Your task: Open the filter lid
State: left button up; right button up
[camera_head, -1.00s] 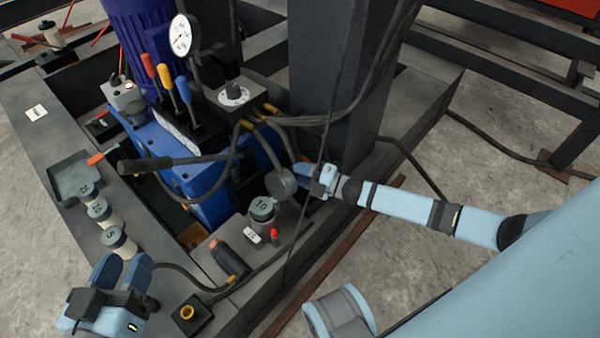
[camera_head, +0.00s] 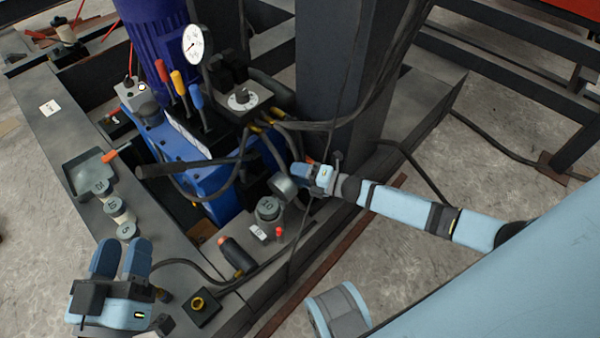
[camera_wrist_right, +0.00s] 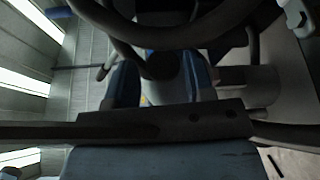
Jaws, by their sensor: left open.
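A round dark-grey lid (camera_head: 283,187), which looks like the filter lid, stands tilted beside the blue pump unit in the head view. My right gripper (camera_head: 298,174) is at the lid's right edge, touching or very close. In the right wrist view its fingers (camera_wrist_right: 160,85) are apart, with a dark rounded part (camera_wrist_right: 160,65) between or just beyond them. I cannot tell whether they grip it. My left gripper (camera_head: 121,250) is open and empty at the lower left, away from the lid.
Several small jars (camera_head: 116,209) and a grey tray (camera_head: 88,170) stand on the left beam. Levers, a gauge (camera_head: 197,45) and black hoses (camera_head: 290,124) crowd the pump. A thick dark post (camera_head: 335,90) rises behind my right gripper.

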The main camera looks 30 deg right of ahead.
jog(key=shift+o, duration=0.4)
pick_arm(q)
jog(key=a+p, duration=0.1)
jog(key=p, duration=0.2)
jog(key=shift+r+y, duration=0.4)
pick_arm(e)
jog(key=f+v, duration=0.1)
jog(key=v, duration=1.2)
jog(key=shift+s+d+r, duration=0.2)
jog(key=shift+s+r, duration=0.2)
jog(key=shift+r, duration=0.15)
